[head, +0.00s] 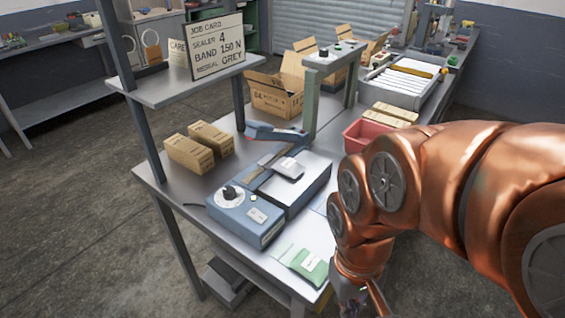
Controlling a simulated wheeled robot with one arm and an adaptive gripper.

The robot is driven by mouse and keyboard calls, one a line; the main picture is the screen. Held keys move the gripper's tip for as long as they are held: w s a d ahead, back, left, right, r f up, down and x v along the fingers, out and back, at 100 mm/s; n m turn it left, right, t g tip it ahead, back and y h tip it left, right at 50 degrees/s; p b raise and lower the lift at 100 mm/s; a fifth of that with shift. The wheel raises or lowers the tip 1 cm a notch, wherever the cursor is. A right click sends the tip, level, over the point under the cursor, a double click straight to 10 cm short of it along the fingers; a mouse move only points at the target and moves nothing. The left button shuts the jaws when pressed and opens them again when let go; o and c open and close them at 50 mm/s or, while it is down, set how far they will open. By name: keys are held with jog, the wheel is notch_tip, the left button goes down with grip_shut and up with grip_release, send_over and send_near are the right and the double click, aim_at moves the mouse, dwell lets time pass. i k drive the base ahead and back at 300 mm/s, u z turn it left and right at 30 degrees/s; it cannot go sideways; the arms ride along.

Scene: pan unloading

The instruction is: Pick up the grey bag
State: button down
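A small light-grey bag (289,169) with a pale label lies on top of the blue-and-grey sealer (247,218), on its flat metal plate. A green bag (308,266) with a white label lies flat on the table near its front edge. My gripper (362,304) is at the bottom edge of the head view, in front of the table and below the green bag in the picture. It is well apart from the grey bag. Its fingers are small, dark and partly cut off, so I cannot tell if they are open.
Two cardboard boxes (196,150) stand left of the sealer. A job card (217,47) on the upper shelf (170,86) reads "grey". A green-grey frame (313,108) stands behind the sealer. A red bin (362,134) sits beside my arm, and open cartons (272,97) stand behind.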

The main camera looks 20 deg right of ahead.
aim_at(288, 167)
jog(key=k, duration=0.5)
jog(key=u, duration=1.85)
jog(key=i, duration=1.35)
jog(key=z, duration=2.2)
